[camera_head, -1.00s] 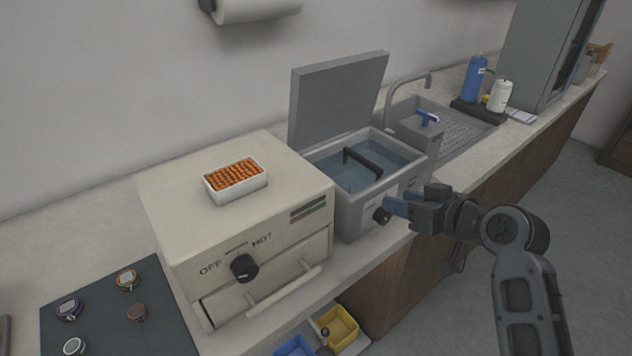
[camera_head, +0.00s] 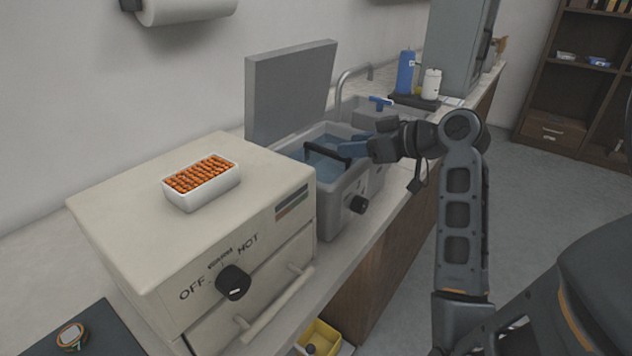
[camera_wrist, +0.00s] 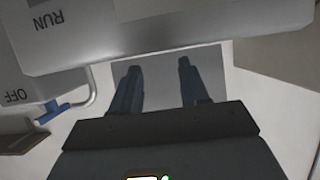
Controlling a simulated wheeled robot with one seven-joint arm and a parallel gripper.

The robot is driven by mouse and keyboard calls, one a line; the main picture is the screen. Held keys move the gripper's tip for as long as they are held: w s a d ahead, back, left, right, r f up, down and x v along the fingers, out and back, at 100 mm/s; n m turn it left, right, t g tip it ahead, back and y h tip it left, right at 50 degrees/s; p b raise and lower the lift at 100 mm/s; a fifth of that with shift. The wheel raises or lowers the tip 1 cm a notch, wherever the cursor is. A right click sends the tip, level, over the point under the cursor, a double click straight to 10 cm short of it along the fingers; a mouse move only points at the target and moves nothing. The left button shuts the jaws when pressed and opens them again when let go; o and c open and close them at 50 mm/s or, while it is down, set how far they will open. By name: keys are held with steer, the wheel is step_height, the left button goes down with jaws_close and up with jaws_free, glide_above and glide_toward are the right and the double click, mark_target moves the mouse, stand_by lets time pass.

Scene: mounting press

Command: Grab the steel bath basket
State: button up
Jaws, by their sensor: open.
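The water bath (camera_head: 330,208) is a grey tank with its lid (camera_head: 290,95) raised and blue water inside. A black handle (camera_head: 318,158) spans the opening; the steel basket itself is hard to make out under the water. My gripper (camera_head: 352,148) is open and empty, its blue-grey fingers above the bath's right side, close to the handle's right end. I cannot tell whether they touch it. In the wrist view the two fingers (camera_wrist: 157,85) are apart with the grey lid behind them; the handle does not show there.
A cream oven (camera_head: 220,240) stands left of the bath, with a white tray of orange pieces (camera_head: 202,182) on top. A faucet (camera_head: 350,85) and a blue-handled tap (camera_head: 380,103) stand behind my gripper. Blue and white bottles (camera_head: 406,72) are farther along the counter.

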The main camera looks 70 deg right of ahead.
mark_target(325, 148)
steer(key=shift+x, duration=1.55)
steer(key=shift+p+x, duration=0.6)
steer(key=shift+x, duration=1.75)
steer(key=shift+c, duration=0.3)
steer(key=shift+s, duration=0.1)
jaws_close()
